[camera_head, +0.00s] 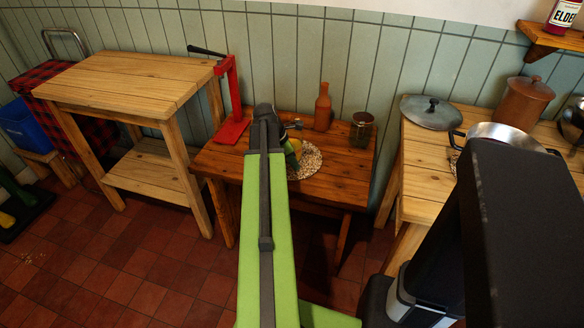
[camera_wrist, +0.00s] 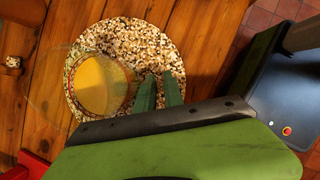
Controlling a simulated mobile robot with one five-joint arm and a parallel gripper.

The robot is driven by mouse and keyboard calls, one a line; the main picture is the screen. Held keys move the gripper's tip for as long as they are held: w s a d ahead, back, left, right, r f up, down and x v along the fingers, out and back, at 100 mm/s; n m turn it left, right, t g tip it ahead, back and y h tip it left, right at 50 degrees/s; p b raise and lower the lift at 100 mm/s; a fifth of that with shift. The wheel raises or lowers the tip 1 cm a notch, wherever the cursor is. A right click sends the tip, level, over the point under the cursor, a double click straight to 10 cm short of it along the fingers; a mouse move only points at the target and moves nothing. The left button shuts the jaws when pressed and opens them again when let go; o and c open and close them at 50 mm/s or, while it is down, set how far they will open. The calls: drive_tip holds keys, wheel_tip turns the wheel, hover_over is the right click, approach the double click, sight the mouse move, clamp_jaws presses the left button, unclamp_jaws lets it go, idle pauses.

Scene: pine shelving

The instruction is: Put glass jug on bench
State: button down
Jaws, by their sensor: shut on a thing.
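A clear glass outline, which looks like the glass jug (camera_wrist: 50,82), shows in the wrist view, overlapping a yellow round area with a patterned rim. I cannot tell whether the yellow is in the jug or beneath it. My gripper (camera_wrist: 160,90) is shut beside it; the gripped part is hidden. It is over or on a speckled round mat (camera_wrist: 150,40), and I cannot tell which. In the head view my gripper (camera_head: 290,125) is over the dark wooden table (camera_head: 345,170), largely hiding the jug. A pale pine bench (camera_head: 130,78) with a lower shelf stands left.
A red press (camera_head: 232,100) stands left on the dark table. A terracotta bottle (camera_head: 322,107) and a glass jar (camera_head: 361,130) stand behind and right of the mat (camera_head: 308,160). The pine bench's top is clear. A pine counter at right holds pots and a lid (camera_head: 430,110).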

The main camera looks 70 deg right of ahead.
drive_tip(key=shift+f, duration=0.2)
drive_tip(key=c, duration=1.5)
unclamp_jaws()
drive_tip(key=shift+r, duration=0.1)
drive_tip(key=shift+o, duration=0.2)
drive_tip(key=p+v, duration=1.1)
drive_tip(key=v, duration=0.1)
drive_tip(key=shift+r, duration=0.15)
